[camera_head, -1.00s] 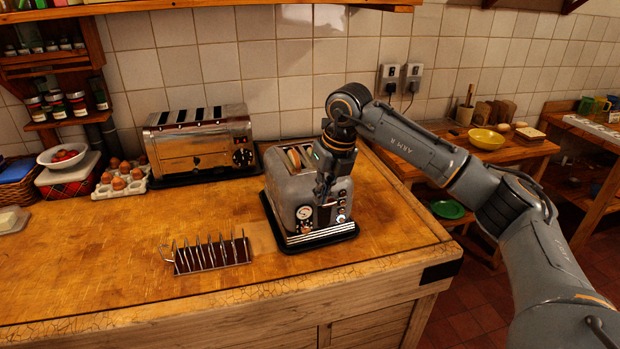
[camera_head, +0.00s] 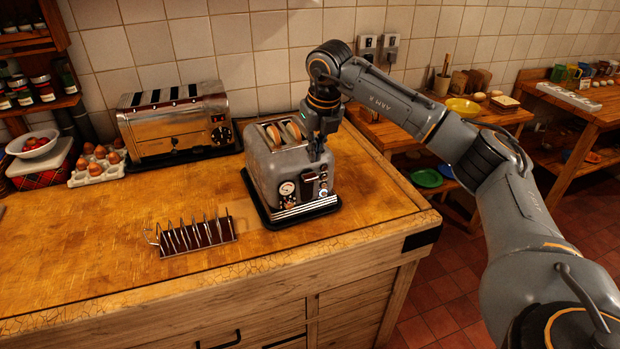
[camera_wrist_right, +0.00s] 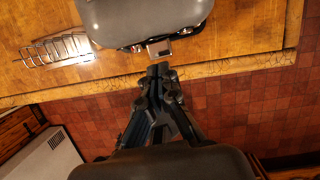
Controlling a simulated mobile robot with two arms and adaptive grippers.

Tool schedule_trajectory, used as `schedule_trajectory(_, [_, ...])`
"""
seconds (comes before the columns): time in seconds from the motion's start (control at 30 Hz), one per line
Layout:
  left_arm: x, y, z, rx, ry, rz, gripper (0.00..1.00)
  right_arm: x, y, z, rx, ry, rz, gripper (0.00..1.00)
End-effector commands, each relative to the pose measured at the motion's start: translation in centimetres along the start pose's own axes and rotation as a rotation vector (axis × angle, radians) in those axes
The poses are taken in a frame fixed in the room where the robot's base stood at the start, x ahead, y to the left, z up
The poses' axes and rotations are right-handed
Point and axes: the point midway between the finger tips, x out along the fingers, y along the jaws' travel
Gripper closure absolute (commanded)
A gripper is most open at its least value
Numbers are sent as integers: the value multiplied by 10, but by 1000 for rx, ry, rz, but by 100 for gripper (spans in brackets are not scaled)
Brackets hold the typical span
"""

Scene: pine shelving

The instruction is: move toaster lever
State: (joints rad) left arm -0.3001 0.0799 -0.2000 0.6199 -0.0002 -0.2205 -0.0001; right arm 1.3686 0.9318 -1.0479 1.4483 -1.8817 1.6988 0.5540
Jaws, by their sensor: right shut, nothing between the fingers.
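The grey toaster (camera_head: 268,171) stands on a black mat on the wooden counter, with bread slices (camera_head: 283,131) showing in its top slots. Its front face carries a round dial, a lever (camera_head: 309,177) and small knobs. My right gripper (camera_head: 316,158) points down at the toaster's front upper edge, near the lever. In the right wrist view my fingers (camera_wrist_right: 158,72) are closed together, just below the pale lever tab (camera_wrist_right: 159,48); whether they touch it I cannot tell. My left gripper is in neither view.
A metal toast rack (camera_head: 194,237) stands on the counter left of the toaster. A second, chrome toaster (camera_head: 175,125), an egg tray (camera_head: 97,168) and a bowl (camera_head: 34,144) are farther back left. The counter's front area is clear.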

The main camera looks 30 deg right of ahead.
Motion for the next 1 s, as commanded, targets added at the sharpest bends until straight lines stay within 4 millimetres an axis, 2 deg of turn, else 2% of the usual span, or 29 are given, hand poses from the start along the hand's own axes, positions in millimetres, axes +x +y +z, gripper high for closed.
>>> schedule_trajectory(0.03, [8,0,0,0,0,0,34,11,0,-1,0,1,0,100])
schedule_trajectory(0.33, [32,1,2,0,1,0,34,47,0,-1,0,0,1,100])
schedule_trajectory(0.83, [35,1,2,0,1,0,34,54,0,-1,-1,0,0,100])
schedule_trajectory(1.0, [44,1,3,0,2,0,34,66,0,-4,-1,2,0,100])
